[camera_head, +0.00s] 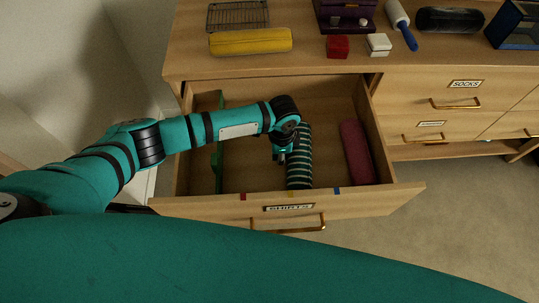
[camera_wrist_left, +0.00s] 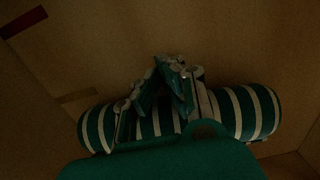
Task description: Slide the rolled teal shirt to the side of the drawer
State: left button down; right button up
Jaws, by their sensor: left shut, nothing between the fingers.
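The rolled teal shirt (camera_head: 300,160), with pale stripes, lies lengthwise front to back inside the open drawer (camera_head: 375,198), right of its middle. My left gripper (camera_head: 279,157) is down in the drawer at the left side of the roll. In the left wrist view the shirt (camera_wrist_left: 248,112) lies across the picture behind my left gripper (camera_wrist_left: 175,72), whose fingers are together with nothing between them. The fingers hide the middle of the roll. I cannot tell whether they touch it. My right gripper is not in view.
A dark red roll (camera_head: 357,152) lies along the drawer's right wall. A green piece (camera_head: 218,150) stands near its left wall. The drawer floor between that and my gripper is bare. A yellow case (camera_head: 250,41) and a red box (camera_head: 338,46) are on the dresser top.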

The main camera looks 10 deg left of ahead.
aim_at(314, 155)
pick_arm(q)
jog(key=w+d, duration=0.1)
jog(key=d, duration=0.2)
jog(key=d+b, duration=0.1)
jog(key=d, duration=0.2)
jog(key=w+d+b, duration=0.1)
jog(key=d, duration=0.2)
jog(key=shift+w+d+f, duration=0.1)
jog(key=shift+w+d, duration=0.15)
jog(key=shift+w, duration=0.1)
jog(key=shift+d, duration=0.1)
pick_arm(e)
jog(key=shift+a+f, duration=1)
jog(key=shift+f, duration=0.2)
pick_arm(q)
jog(key=shift+r, duration=0.2)
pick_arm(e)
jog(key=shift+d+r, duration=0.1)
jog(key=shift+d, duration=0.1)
pick_arm(q)
notch_tip(314, 155, up, 10)
jog(key=p, duration=1)
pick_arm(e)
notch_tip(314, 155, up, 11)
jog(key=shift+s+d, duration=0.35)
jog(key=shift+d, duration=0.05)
pick_arm(q)
jog(key=shift+f, duration=0.15)
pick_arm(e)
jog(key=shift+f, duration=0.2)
